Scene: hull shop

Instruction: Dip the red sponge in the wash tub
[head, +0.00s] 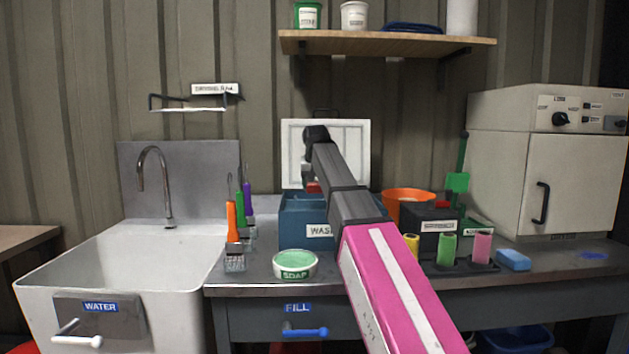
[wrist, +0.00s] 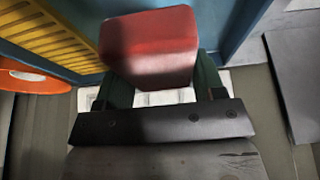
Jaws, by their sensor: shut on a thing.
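My gripper (wrist: 155,78) is shut on the red sponge (wrist: 150,42), with a dark green finger on each side of it. In the head view the red sponge (head: 312,188) shows as a small patch at the opening of the blue wash tub (head: 300,210), partly hidden by my arm and the tub. In the wrist view, blue tub walls (wrist: 234,22) lie on both sides of the sponge, and a yellow slatted grate (wrist: 48,36) lies to the left. I cannot tell how deep the sponge is or whether it touches water.
An orange bucket (head: 408,199) and a dark box (head: 433,222) stand right of the tub. The green soap dish (head: 295,265) sits in front, brushes (head: 234,240) to the left. A blue sponge (head: 513,260) lies on the right. The white sink (head: 110,255) is far left.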

